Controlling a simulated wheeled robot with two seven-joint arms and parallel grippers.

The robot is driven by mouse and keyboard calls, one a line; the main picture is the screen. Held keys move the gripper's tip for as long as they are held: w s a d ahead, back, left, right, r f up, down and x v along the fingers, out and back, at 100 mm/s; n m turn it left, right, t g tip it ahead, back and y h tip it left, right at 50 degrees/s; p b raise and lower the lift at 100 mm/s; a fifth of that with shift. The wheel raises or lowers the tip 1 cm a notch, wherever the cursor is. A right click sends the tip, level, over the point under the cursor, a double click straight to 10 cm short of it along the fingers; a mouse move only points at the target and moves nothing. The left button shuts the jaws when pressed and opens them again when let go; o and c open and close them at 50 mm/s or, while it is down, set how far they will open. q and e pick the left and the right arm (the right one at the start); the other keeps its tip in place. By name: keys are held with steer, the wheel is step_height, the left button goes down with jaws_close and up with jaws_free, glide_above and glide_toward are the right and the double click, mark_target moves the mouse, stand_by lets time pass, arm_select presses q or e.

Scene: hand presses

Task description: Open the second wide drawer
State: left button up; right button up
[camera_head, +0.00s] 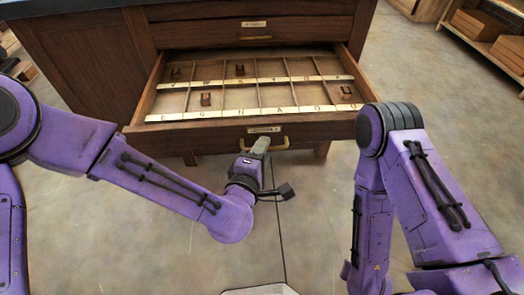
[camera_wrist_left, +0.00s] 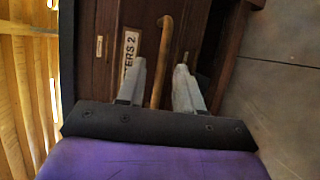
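The wide drawer (camera_head: 190,138) labelled "…TERS 2" in the left wrist view is pulled well out of the dark wooden cabinet (camera_head: 85,65), its compartments showing. Its brass bar handle (camera_head: 284,144) is on the front panel. My left gripper (camera_head: 261,146) is at this handle. In the left wrist view the handle (camera_wrist_left: 160,65) runs between the two grey fingers (camera_wrist_left: 160,72), with a gap visible on each side. The label (camera_wrist_left: 130,48) is beside the left finger. My right arm is bent at the right of the head view; its gripper is not visible.
A closed drawer (camera_head: 255,32) with its own label and handle sits above the open one. Several small brown blocks lie in the compartments, between lettered strips. Wooden shelving (camera_head: 485,40) stands at the far right. The concrete floor in front is clear.

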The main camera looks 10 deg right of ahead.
arm_select(q)
steer(key=shift+s, duration=0.1)
steer(key=p+v, duration=0.6)
steer(key=v, duration=0.4)
steer(key=shift+a, duration=0.2)
steer(key=shift+s, duration=0.15)
